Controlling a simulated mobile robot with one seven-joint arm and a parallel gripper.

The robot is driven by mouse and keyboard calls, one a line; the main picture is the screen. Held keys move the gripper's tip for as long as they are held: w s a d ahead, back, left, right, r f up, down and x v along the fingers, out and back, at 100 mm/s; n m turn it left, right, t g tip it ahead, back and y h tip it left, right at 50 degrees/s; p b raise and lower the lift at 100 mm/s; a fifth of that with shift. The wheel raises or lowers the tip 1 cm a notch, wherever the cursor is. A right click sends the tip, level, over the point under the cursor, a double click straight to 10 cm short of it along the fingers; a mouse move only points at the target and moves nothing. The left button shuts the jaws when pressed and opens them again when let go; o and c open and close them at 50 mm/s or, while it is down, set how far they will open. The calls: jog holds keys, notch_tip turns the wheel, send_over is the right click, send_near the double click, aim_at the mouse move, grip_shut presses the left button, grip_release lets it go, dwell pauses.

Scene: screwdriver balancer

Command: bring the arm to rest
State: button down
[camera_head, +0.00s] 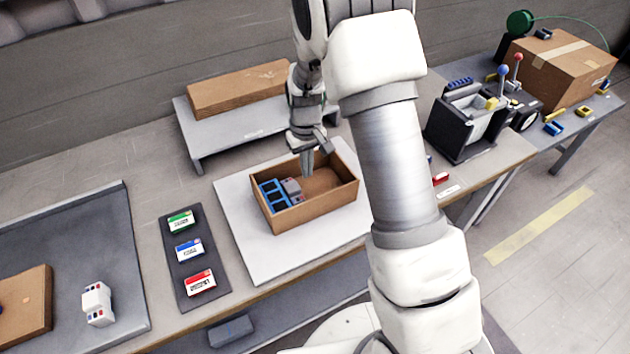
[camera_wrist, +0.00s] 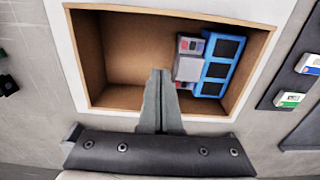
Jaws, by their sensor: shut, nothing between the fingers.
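My gripper (camera_head: 308,164) points down over an open brown cardboard box (camera_head: 318,214) in the head view. Its fingers are together with nothing between them, and they also show in the wrist view (camera_wrist: 160,76). The fingertips are over the box near its middle; whether they are below its rim I cannot tell. A blue tray with dark compartments (camera_head: 270,192) lies at the box's left side, and a grey block with small coloured marks (camera_head: 292,188) sits beside it. In the wrist view the blue tray (camera_wrist: 221,65) and the grey block (camera_wrist: 188,58) lie to the right of my fingers, apart from them.
The box stands on a white mat (camera_head: 250,268). A grey stand (camera_head: 218,148) with a cardboard slab (camera_head: 240,88) is behind it. A dark strip with green, blue and red cards (camera_head: 190,268) lies left. A black machine with levers (camera_head: 470,120) stands right.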

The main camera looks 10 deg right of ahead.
jog(key=shift+r+p, duration=0.65)
jog(key=shift+r, duration=0.75)
jog(key=s+d+r+m+t, duration=0.15)
jog(key=s+r, duration=0.25)
jog(key=r, duration=0.5)
jog(key=s+d+r+t, duration=0.15)
jog(key=s+r, duration=0.35)
jog(key=r, duration=0.5)
jog(key=s+d+r+m+t, duration=0.1)
jog(key=s+r, duration=0.2)
jog(key=s, duration=0.5)
jog(key=s+d+r+m+t, duration=0.1)
jog(key=s+r, duration=0.3)
jog(key=s, duration=0.4)
jog(key=shift+d+t, duration=0.3)
jog(key=shift+d, duration=0.25)
jog(key=shift+a+r, duration=0.1)
